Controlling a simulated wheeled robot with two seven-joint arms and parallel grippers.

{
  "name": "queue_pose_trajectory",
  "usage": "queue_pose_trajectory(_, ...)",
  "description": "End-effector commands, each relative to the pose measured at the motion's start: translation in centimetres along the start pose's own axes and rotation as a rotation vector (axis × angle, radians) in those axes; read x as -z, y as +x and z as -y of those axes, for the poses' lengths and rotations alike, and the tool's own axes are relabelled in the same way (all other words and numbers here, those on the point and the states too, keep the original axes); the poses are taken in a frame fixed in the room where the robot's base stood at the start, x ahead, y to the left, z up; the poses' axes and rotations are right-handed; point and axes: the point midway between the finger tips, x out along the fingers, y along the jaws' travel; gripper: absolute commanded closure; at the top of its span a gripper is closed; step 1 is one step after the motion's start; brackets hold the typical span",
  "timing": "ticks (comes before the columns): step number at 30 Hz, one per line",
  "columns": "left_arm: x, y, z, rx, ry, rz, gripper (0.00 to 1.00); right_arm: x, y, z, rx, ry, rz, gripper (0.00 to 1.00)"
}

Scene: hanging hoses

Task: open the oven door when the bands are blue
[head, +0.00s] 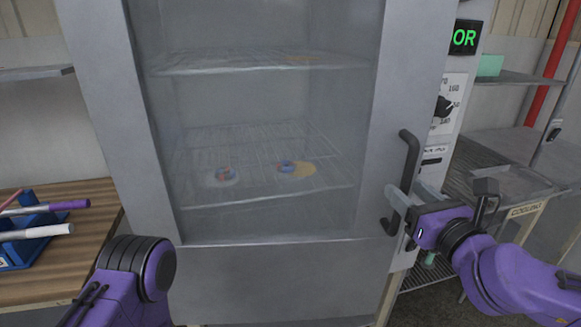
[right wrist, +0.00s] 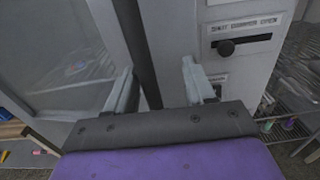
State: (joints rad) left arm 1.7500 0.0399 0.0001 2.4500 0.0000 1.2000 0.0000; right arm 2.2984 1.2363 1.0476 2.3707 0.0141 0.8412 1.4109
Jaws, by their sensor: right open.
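The oven (head: 265,275) has a large glass door (head: 250,110) that is shut. Its black vertical handle (head: 412,160) is on the door's right side. My right gripper (head: 405,194) is open at the lower part of the handle. In the right wrist view, the dark handle bar (right wrist: 140,50) passes between its fingers (right wrist: 158,82); contact cannot be told. Only my left arm shows, not its gripper.
A control panel (head: 446,110) with a green-lit display (head: 464,38) is right of the door. A wooden table (head: 60,255) with a blue holder (head: 25,235) of markers stands at the left. Metal shelving (head: 490,180) stands at the right.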

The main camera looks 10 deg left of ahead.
Motion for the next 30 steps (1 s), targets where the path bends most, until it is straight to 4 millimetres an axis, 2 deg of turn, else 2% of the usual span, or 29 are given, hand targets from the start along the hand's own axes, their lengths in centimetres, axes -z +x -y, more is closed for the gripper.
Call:
queue_pose_trajectory(1,0.0,0.0,0.0,0.0,0.0,0.0,1.0,0.0,0.0,-0.1,-0.001,0.0,0.0,0.46)
queue_pose_trajectory(2,0.0,0.0,0.0,0.0,0.0,0.0,1.0,0.0,0.0,-0.1,-0.002,0.0,-0.001,0.4)
queue_pose_trajectory(4,0.0,0.0,0.0,0.0,0.0,0.0,1.0,0.1,0.0,-0.1,-0.002,-0.001,-0.001,0.17)
queue_pose_trajectory(5,0.0,0.0,0.0,0.0,0.0,0.0,1.0,0.1,0.0,-0.1,-0.003,-0.001,-0.001,0.11)
queue_pose_trajectory(14,0.0,0.0,0.0,0.0,0.0,0.0,1.0,0.0,-0.1,-0.2,-0.007,-0.001,-0.001,0.11)
queue_pose_trajectory(24,0.2,-0.5,0.1,0.0,0.0,0.0,1.0,0.0,-2.5,0.3,-0.004,0.0,0.0,0.11)
queue_pose_trajectory(30,-0.1,0.2,0.0,0.0,0.0,0.0,1.0,0.1,-3.9,0.7,-0.003,-0.001,0.001,0.11)
